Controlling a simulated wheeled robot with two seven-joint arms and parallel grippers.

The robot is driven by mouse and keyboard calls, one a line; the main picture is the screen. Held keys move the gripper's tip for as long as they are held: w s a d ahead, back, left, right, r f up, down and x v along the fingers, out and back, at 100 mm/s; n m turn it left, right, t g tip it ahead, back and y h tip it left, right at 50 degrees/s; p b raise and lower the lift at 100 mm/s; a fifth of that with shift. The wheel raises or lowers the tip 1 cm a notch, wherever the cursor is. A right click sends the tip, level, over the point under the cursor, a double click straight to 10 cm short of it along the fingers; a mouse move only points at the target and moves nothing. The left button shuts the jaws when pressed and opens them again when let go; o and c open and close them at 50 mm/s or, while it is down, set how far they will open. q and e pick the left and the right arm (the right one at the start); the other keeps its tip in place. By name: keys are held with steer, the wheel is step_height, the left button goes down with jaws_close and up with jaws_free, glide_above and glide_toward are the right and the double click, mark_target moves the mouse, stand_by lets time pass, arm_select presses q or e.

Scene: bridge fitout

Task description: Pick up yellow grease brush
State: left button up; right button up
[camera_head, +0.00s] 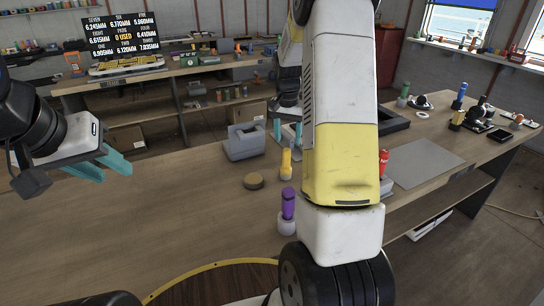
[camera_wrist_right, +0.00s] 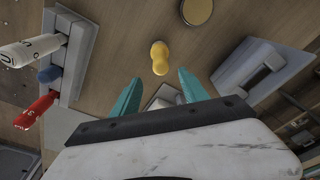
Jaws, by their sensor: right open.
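The yellow grease brush (camera_head: 286,162) stands upright on the wooden table, left of my right arm. In the right wrist view the yellow brush (camera_wrist_right: 160,57) shows from above, just beyond the fingertips and roughly between them. My right gripper (camera_head: 287,131) points down behind the brush, partly hidden by my arm. In its own wrist view the right gripper (camera_wrist_right: 157,88) is open, its teal fingers apart and empty. My left gripper (camera_head: 107,168) hangs at the left over the table, open and empty.
A purple-handled tool (camera_head: 288,203) stands in front. A rack (camera_wrist_right: 78,55) with red and white tools is close by. The table's left side is clear.

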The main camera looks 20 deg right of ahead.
mark_target(287, 150)
steer(key=f, duration=0.7)
steer(key=shift+w+f, duration=0.15)
steer(key=shift+w, duration=0.1)
jaws_close()
